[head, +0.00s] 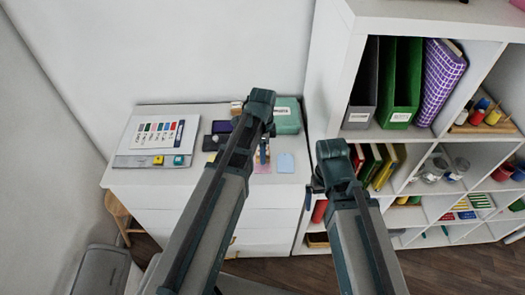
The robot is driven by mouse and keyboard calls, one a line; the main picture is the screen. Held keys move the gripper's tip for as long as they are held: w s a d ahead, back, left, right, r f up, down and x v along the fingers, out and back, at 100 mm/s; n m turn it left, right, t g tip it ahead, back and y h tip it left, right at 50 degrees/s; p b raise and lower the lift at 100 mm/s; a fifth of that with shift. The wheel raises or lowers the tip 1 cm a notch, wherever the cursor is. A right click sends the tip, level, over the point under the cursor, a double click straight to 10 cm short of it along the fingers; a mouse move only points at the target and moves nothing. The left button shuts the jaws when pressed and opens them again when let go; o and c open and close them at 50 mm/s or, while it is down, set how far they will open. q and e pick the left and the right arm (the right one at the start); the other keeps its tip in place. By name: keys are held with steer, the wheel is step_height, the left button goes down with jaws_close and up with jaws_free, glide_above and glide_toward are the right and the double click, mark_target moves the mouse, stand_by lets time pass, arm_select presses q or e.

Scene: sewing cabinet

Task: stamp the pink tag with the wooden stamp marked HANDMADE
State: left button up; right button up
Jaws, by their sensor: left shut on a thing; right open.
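The pink tag (262,169) lies on the white cabinet top, partly hidden by my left gripper. My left gripper (263,156) points down over it and is shut on a small wooden thing, apparently the stamp, mostly hidden by the fingers and arm. Its HANDMADE marking cannot be read here, and I cannot tell whether it touches the tag. My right gripper (309,199) is open and empty, beside the cabinet's right edge in front of the shelf, mostly hidden behind its own wrist.
On the cabinet top (150,180) are a light blue tag (286,163), a teal box (287,116), a dark ink pad (221,127), and a colour chart board (157,136) with yellow and teal blocks. A white shelf (345,60) with binders stands at the right.

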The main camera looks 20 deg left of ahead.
arm_select(q)
steer(key=shift+f+b, duration=1.35)
steer(key=shift+f, duration=0.25)
steer(key=shift+f+b, duration=0.3)
steer(key=shift+r, duration=0.1)
stand_by(0.4)
steer(key=shift+r+p, duration=3.5)
steer(key=shift+p, duration=0.05)
steer(key=shift+a, duration=0.1)
